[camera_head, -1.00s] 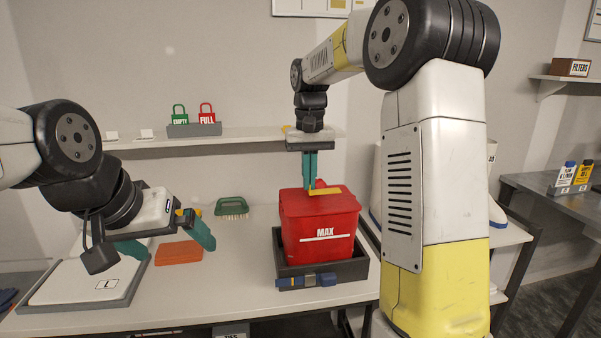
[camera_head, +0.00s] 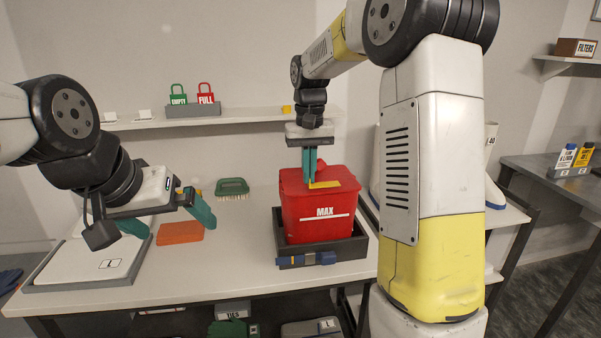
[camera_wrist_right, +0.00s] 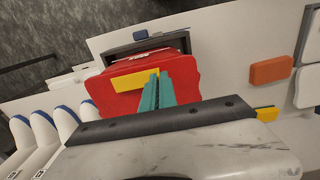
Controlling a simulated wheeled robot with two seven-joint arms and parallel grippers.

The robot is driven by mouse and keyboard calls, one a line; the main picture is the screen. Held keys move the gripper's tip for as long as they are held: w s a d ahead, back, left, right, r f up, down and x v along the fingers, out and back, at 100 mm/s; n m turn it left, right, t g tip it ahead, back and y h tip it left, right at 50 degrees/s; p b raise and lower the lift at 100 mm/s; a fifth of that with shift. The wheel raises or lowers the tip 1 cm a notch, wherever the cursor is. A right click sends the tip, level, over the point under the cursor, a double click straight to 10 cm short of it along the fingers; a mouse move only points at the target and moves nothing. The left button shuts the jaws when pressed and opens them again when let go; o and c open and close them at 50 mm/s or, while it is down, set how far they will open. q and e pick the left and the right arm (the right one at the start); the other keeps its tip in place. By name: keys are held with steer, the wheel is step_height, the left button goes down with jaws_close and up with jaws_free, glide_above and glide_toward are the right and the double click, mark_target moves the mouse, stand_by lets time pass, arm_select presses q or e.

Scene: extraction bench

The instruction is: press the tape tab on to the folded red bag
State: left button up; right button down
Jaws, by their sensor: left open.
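The folded red bag (camera_head: 318,212), marked MAX, sits in a dark grey tray (camera_head: 350,252) on the bench. A yellow tape tab (camera_head: 326,184) lies on its top; it also shows in the right wrist view (camera_wrist_right: 123,80). My right gripper (camera_head: 310,184) points down at the bag's top with its teal fingers together, the tips beside the tab. In the right wrist view the fingertips (camera_wrist_right: 155,76) overlap the tab's edge; I cannot tell whether they touch it. My left gripper (camera_head: 172,222) is open and empty, at the left above the bench.
An orange block (camera_head: 180,233) and a green brush (camera_head: 232,187) lie left of the bag. A white pad marked L (camera_head: 100,268) is at the far left. Green EMPTY and red FULL padlocks (camera_head: 205,94) stand on the back shelf. Bench between brush and tray is clear.

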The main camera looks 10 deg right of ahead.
steer(key=shift+f, duration=0.55)
stand_by(0.9)
steer(key=c, duration=1.6)
jaws_free()
step_height(320, 180, up, 8)
steer(key=shift+f, duration=0.1)
